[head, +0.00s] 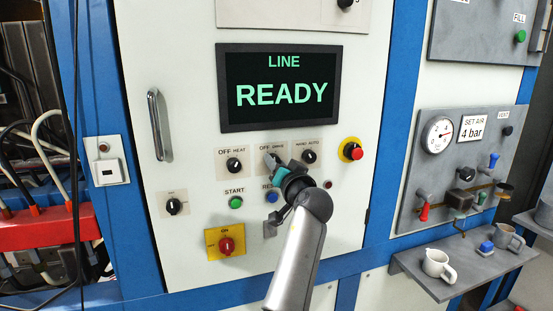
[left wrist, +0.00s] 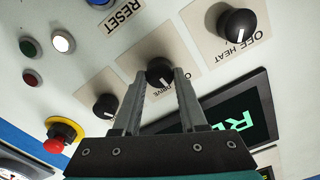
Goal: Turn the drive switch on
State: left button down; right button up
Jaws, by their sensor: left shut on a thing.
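The drive switch is a black round knob (left wrist: 158,69) with a white pointer line, on a beige plate marked OFF and DRIVE. My left gripper (left wrist: 160,78) is shut on it, one finger on each side of the knob. In the head view my left gripper (head: 274,164) reaches up to the cabinet front and partly hides the knob and its plate. The exact angle of the knob is hard to tell. The screen (head: 281,87) above reads LINE READY in green. My right gripper is not in view.
The heat knob (head: 234,165) is left of the drive switch and the manual/auto knob (head: 309,157) right. Green start button (head: 236,202), blue reset button (head: 271,196), red emergency button (head: 353,151) and red-yellow main switch (head: 226,246) are close by. A shelf (head: 455,290) holds mugs.

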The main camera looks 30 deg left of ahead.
pick_arm(q)
jog(key=shift+m+p, duration=1.9)
jog(key=shift+m, duration=1.5)
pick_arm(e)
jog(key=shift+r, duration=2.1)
pick_arm(q)
jog(key=shift+c, duration=2.2)
grip_release()
jog(key=shift+f, duration=0.15)
